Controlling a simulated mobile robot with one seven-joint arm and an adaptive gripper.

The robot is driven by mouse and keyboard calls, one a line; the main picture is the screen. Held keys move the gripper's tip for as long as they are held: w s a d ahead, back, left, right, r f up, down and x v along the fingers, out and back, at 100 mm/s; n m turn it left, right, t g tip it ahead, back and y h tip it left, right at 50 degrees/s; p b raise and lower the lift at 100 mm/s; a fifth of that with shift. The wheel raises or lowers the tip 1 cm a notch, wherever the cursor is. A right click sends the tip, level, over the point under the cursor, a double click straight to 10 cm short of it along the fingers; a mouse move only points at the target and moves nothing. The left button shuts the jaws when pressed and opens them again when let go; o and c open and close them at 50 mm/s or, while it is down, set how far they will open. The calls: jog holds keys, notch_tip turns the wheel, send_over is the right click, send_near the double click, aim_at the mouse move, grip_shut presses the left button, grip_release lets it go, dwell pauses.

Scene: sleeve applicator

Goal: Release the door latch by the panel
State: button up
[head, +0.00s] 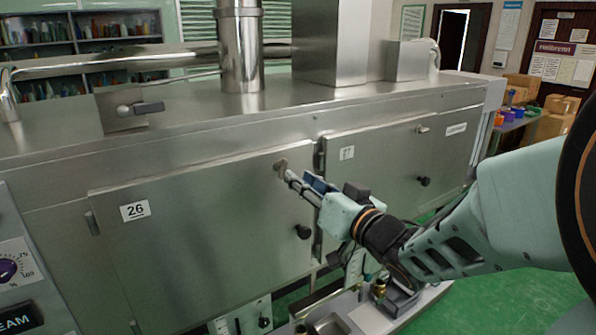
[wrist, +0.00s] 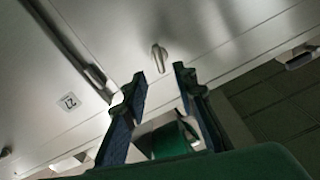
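A small metal latch (head: 280,166) sits at the upper right corner of the steel door marked 26 (head: 200,235). In the wrist view the latch (wrist: 158,58) lies ahead, between and beyond the fingertips. My gripper (head: 291,177) reaches up to it from the lower right in the head view. In the wrist view my gripper (wrist: 157,77) has its two fingers spread, with nothing between them. I see a gap between the fingertips and the latch there. Another small latch (head: 423,129) is on the door at the right (head: 385,160).
A control panel (head: 15,270) with a purple knob is at the far left. Black door knobs (head: 303,232) stick out below. A steel pipe (head: 240,50) and a box rise from the machine top. A lower shelf with fittings (head: 330,322) lies beneath; green floor is clear at right.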

aim_at(285, 169)
jog(key=x, duration=0.6)
jog(key=shift+w+a, duration=0.15)
jog(key=shift+w, duration=0.05)
jog(key=shift+c, duration=0.2)
grip_shut()
